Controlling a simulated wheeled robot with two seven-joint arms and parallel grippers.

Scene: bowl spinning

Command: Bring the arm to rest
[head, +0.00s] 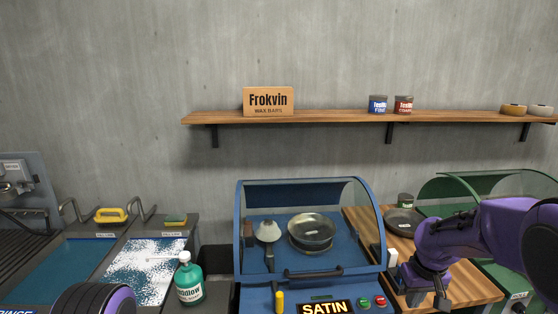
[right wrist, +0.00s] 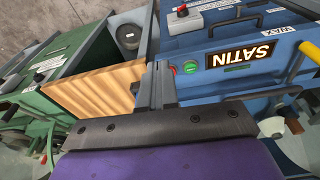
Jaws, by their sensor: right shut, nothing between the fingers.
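My right gripper (head: 441,298) hangs at the end of the purple right arm at the lower right, in front of the wooden worktop (head: 480,288). In the right wrist view its fingers (right wrist: 157,84) are together with nothing between them. They point toward the gap between the wooden worktop and the blue SATIN machine (head: 262,291). Only a rounded purple and black part of my left arm (head: 95,300) shows at the bottom left; the left gripper is out of view.
The blue machine's clear hood covers a metal bowl (head: 312,232). A dark dish (head: 403,222) and a small jar (head: 405,200) sit on the worktop. A green machine (head: 500,185) stands at the right. A teal bottle (head: 189,280) stands at the left. A shelf (head: 330,117) crosses the wall.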

